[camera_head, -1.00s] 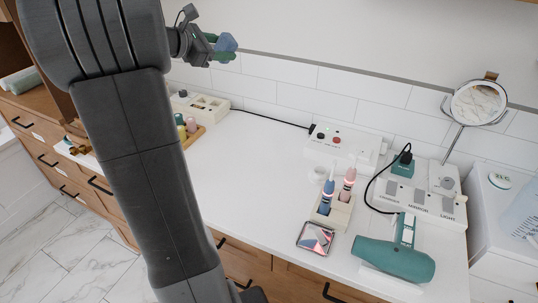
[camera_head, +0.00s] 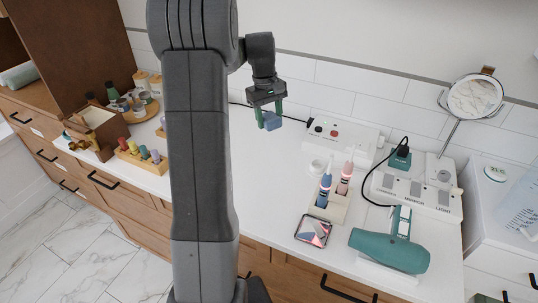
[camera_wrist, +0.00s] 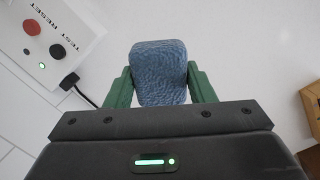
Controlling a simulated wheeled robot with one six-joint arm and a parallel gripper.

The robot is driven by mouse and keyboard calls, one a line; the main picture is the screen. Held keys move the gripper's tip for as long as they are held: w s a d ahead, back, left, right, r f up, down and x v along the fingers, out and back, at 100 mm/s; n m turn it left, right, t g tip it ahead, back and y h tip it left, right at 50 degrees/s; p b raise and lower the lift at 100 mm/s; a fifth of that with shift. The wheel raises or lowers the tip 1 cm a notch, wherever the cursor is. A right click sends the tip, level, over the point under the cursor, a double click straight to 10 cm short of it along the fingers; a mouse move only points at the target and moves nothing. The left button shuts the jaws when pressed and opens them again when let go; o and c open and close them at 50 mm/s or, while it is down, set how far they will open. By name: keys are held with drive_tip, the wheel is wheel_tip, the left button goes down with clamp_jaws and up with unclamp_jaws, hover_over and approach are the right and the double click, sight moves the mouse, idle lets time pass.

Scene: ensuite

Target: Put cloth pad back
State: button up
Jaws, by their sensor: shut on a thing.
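The cloth pad is a small blue textured block (camera_wrist: 159,73). In the wrist view it sits between the two green fingers of my gripper (camera_wrist: 160,88), which are shut on its sides. In the head view my gripper (camera_head: 266,115) hangs above the back part of the white counter, pointing down. The blue pad (camera_head: 271,121) shows at its fingertips, above the counter surface. My arm hides part of the counter at centre left.
A white outlet box (camera_head: 340,135) with red and black buttons is right of my gripper. A toothbrush holder (camera_head: 327,207), phone (camera_head: 313,231) and teal hair dryer (camera_head: 390,250) stand to the right. A wooden bottle tray (camera_head: 141,158) is left. Bare counter (camera_head: 262,180) lies between.

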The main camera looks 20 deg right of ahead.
sight(269, 156)
wheel_tip(269, 156, down, 2)
drive_tip(key=shift+s+f+m+t+y, duration=0.1)
drive_tip(key=shift+m+t+y, duration=0.35)
drive_tip(key=shift+m, duration=0.35)
wheel_tip(269, 156, down, 10)
drive_tip(key=shift+a+f+p, duration=0.1)
drive_tip(key=shift+p, duration=0.4)
drive_tip(key=shift+f, duration=0.1)
drive_tip(key=o, duration=0.9)
drive_tip(key=shift+o, duration=0.2)
wheel_tip(269, 156, up, 12)
drive_tip(key=shift+r+b, duration=0.1)
drive_tip(key=shift+b, duration=0.25)
